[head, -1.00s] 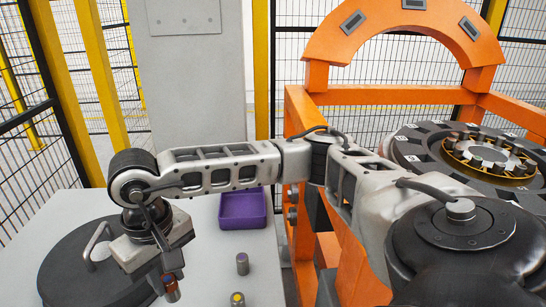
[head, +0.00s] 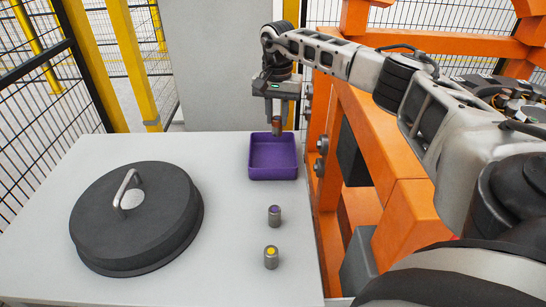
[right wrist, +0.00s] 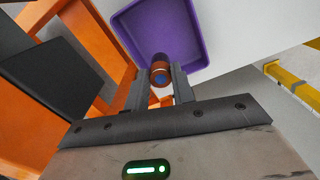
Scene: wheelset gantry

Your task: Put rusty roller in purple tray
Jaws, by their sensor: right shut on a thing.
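The rusty roller (head: 277,126) is a small brown cylinder, held upright between the fingers of my right gripper (head: 276,120). In the right wrist view the roller (right wrist: 160,68) shows a blue-dotted end between the two fingers (right wrist: 158,88), which are shut on it. The purple tray (head: 273,174) is a shallow square tray at the back right of the white table. The gripper and roller are above the tray's back part; in the wrist view the tray (right wrist: 200,57) lies behind the roller. No roller shows inside the tray. My left gripper is out of view.
Two grey rollers stand on the table in front of the tray, one purple-topped (head: 274,216) and one yellow-topped (head: 271,257). A black round lid with a handle (head: 135,215) lies at left. The orange frame (head: 365,140) borders the table's right side.

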